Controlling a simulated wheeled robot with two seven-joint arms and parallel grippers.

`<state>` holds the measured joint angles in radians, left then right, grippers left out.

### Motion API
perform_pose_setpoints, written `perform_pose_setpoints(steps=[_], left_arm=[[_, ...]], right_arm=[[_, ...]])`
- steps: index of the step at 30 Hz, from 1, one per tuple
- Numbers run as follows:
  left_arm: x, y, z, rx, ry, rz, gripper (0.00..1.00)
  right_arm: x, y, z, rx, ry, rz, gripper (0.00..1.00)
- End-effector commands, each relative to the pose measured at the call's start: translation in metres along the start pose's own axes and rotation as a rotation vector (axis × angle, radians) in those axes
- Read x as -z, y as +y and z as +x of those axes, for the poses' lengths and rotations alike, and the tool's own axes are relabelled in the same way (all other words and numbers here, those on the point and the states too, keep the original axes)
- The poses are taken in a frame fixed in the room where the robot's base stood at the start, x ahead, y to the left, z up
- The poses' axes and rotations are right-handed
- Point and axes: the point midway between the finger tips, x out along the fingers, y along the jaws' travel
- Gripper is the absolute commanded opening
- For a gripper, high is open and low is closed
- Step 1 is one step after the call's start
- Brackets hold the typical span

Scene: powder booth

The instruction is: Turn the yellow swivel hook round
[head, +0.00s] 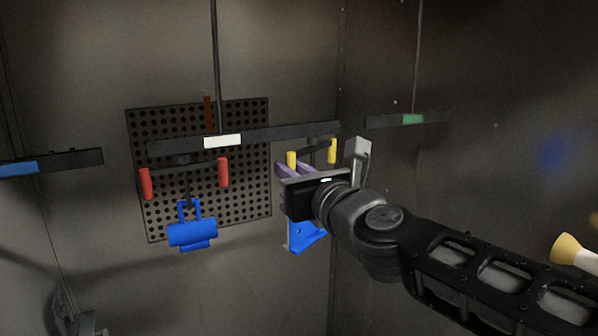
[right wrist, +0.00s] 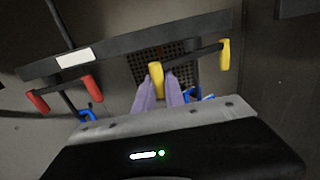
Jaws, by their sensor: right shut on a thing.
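The yellow swivel hook is a dark crossbar with two yellow end grips, hung below the right part of the overhead bar. Its right yellow grip (head: 332,151) is free. Its left yellow grip (head: 292,158) stands between the purple fingers of my right gripper (head: 293,170), which is shut on it. The right wrist view shows the same left grip (right wrist: 156,76) between the fingers (right wrist: 160,92). A blue bracket (head: 305,238) hangs below, partly hidden behind my gripper. My left gripper does not show.
A red-gripped swivel hook (head: 223,171) with a blue cylindrical part (head: 192,234) hangs to the left. The dark overhead bar (head: 270,135) has a white label. A perforated panel (head: 150,130) is behind. Other bars have blue (head: 18,168) and green (head: 413,119) labels.

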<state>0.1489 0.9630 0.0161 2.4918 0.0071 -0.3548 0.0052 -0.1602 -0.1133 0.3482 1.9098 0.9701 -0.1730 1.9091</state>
Motion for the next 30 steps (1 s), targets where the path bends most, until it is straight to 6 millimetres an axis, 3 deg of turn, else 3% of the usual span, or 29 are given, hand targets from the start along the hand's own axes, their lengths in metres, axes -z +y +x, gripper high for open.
perform_pose_setpoints(steps=[27,28,30], left_arm=[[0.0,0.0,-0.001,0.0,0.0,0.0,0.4],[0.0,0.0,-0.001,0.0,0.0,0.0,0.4],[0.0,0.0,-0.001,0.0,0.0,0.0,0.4]], right_arm=[[0.0,0.005,0.022,0.0,0.0,0.0,0.05],[0.0,0.005,0.022,0.0,0.0,0.0,0.16],[0.0,0.005,0.022,0.0,0.0,0.0,0.22]])
